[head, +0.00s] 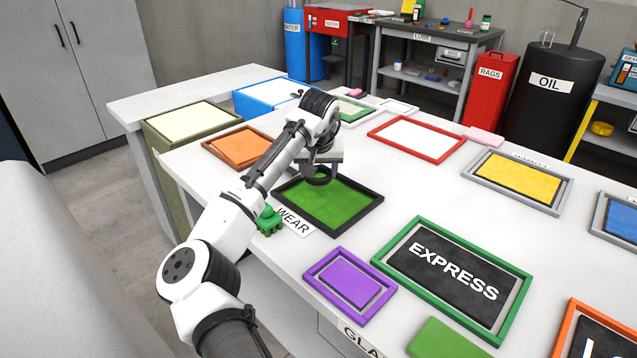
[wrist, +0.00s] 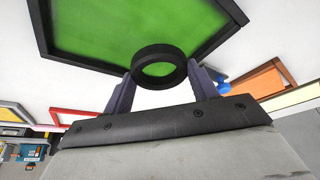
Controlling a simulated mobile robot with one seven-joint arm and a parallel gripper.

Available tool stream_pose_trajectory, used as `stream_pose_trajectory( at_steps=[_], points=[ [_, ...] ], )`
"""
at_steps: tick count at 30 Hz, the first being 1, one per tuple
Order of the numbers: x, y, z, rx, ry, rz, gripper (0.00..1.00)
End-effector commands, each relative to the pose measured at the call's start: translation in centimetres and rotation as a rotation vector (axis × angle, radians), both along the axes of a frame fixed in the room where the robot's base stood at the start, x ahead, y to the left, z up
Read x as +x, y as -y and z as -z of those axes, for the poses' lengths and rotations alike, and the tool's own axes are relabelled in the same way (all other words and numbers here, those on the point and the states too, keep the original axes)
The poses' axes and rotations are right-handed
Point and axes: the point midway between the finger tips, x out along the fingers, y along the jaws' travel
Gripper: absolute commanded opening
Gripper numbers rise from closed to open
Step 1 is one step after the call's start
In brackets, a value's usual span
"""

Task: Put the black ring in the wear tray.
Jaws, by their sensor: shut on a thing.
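The black ring (wrist: 159,52) is held between the two fingers of my gripper (wrist: 160,84) in the wrist view. My gripper is shut on it. The wear tray (head: 331,205) has a black frame and a green floor, with the WEAR label in front of it. In the head view the gripper and ring (head: 320,181) are over the back left part of this tray. The tray's green floor (wrist: 130,30) also shows behind the ring in the wrist view. I cannot tell whether the ring touches the tray floor.
An orange tray (head: 240,147) lies to the left and a purple tray (head: 350,284) in front. A small green object (head: 269,221) sits by the WEAR label. The EXPRESS tray (head: 384,250) lies to the right, a red-framed tray (head: 378,123) behind.

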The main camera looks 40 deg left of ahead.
Motion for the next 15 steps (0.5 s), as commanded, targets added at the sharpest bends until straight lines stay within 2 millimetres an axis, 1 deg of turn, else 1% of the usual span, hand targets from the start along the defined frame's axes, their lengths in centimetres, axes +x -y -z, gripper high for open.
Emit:
stream_pose_trajectory(
  at_steps=[6, 8, 11, 15],
  points=[
    [-0.1, -0.1, 3.1, -0.001, -0.002, -0.001, 0.36],
    [-0.1, 0.0, 3.8, -0.001, -0.001, 0.0, 0.36],
    [0.0, 0.0, 4.3, -0.001, 0.0, 0.0, 0.36],
    [0.0, 0.0, 4.3, -0.001, 0.001, 0.0, 0.36]
  ],
)
